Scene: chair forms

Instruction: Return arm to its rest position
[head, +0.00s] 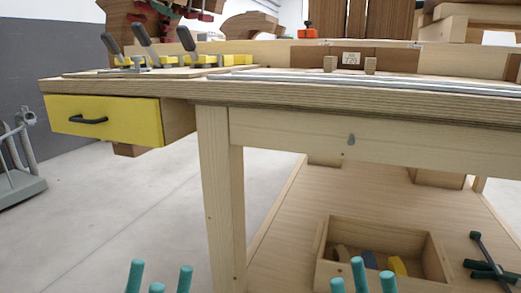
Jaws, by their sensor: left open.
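My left gripper (160,279) shows at the bottom edge of the head view, left of the table leg. Only its teal fingertips are visible; they stand apart with nothing between them. My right gripper (363,279) shows at the bottom edge, right of centre, in front of the wooden crate in the picture. Its teal fingertips are also spread and look empty. The rest of both grippers and both arms are out of frame. Neither gripper visibly touches anything.
A wooden workbench (300,128) with a yellow drawer (105,119), shut, stands ahead. Toggle clamps (145,45) sit on its top. Below, a shelf (290,225) carries a wooden crate (325,270) and a dark clamp (485,262).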

